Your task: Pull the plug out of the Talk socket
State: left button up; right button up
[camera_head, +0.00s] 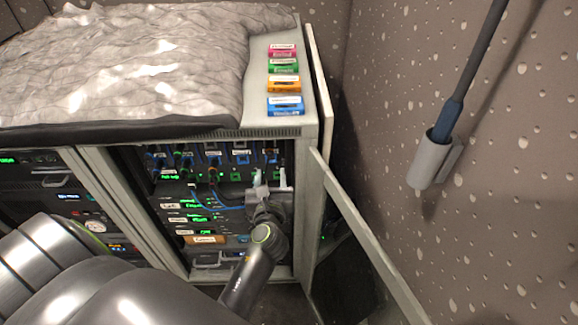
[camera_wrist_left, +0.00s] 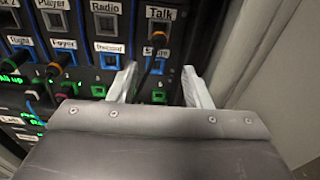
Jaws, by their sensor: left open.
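The Talk label (camera_wrist_left: 160,13) is in the top row of the socket panel in the left wrist view, at the right end. Below it a dark plug with an orange band (camera_wrist_left: 157,51) stands out from the Talk socket and partly covers the Spare label. My left gripper (camera_wrist_left: 160,77) is open. Its two pale fingertips are apart, just below the plug, one to each side, and nothing is between them. In the head view the left gripper (camera_head: 270,178) is in front of the right part of the open rack. My right gripper is not in view.
Other sockets and orange-banded plugs (camera_wrist_left: 65,58) crowd the panel to the left. The rack's side wall is close on the right. An open door (camera_head: 365,235) stands out at the right. Coloured labelled blocks (camera_head: 285,105) lie on the rack top.

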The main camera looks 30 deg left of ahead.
aim_at(269, 155)
pick_arm(q)
jog(key=w+a, duration=0.1)
jog(key=w+a+b, duration=0.1)
jog(key=w, duration=0.2)
jog(key=shift+a+r, duration=0.4)
jog(key=x, duration=0.3)
jog(key=shift+r, duration=0.1)
jog(key=shift+w+a+y, duration=0.3)
jog(key=shift+w, duration=0.2)
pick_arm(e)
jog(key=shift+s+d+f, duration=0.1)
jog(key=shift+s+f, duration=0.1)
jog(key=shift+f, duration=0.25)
pick_arm(q)
grip_shut()
jog(key=shift+s, duration=0.15)
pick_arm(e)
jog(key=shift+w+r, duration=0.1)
